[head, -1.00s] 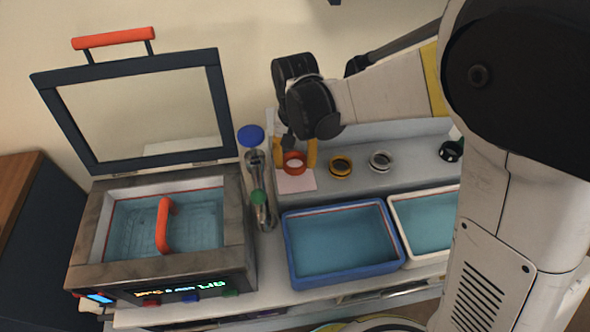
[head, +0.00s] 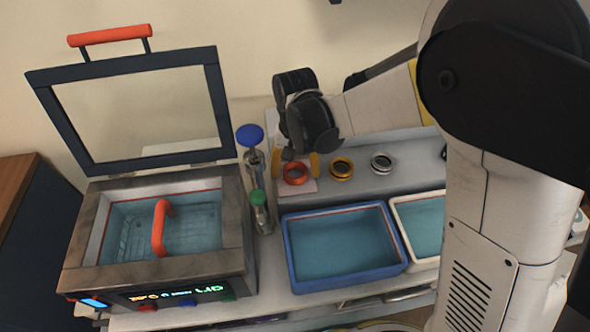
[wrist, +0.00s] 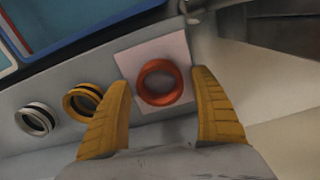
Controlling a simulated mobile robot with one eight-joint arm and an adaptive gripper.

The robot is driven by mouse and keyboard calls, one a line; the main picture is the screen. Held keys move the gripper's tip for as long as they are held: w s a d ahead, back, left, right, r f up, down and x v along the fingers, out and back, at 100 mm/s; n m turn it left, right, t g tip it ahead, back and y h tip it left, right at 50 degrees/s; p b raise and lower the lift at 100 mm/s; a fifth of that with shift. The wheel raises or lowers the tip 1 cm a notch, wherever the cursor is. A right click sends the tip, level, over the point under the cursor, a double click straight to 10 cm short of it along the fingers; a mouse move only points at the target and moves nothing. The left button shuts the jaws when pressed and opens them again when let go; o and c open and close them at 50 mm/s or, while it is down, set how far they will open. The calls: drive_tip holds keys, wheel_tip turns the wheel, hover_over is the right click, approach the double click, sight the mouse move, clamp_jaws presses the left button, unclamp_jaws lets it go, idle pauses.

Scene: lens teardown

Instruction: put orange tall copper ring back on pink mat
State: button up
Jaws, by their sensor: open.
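The orange tall copper ring (wrist: 160,82) sits upright on the pink mat (wrist: 184,45), its open top facing up. In the head view the ring (head: 296,173) is near the left end of the grey shelf, on the mat (head: 309,186). My gripper (wrist: 162,79) is open, with one yellow finger on each side of the ring. In the wrist view a narrow gap shows between each finger and the ring. In the head view my gripper (head: 295,166) is low over the mat, and its dark body hides part of the space above the ring.
A yellow ring (head: 341,168) and a silver ring (head: 381,162) stand to the right on the shelf. A blue tub (head: 290,255) and an open-lidded bath (head: 88,225) are in front and left.

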wheel_tip(320, 180, up, 12)
drive_tip(key=p, duration=0.4)
drive_tip(key=s+d+r+t, duration=0.2)
drive_tip(key=s+d, duration=0.2)
drive_tip(key=d, duration=0.3)
drive_tip(key=s+d+r+m+t, duration=0.1)
drive_tip(key=s+d+r+t, duration=0.1)
drive_tip(key=d, duration=0.6)
drive_tip(key=s+d+r+t, duration=0.3)
drive_tip(key=s+d, duration=0.3)
drive_tip(key=d, duration=0.2)
drive_tip(key=shift+s+d+r, duration=0.25)
drive_tip(key=shift+r, duration=0.15)
drive_tip(key=shift+f+b, duration=1)
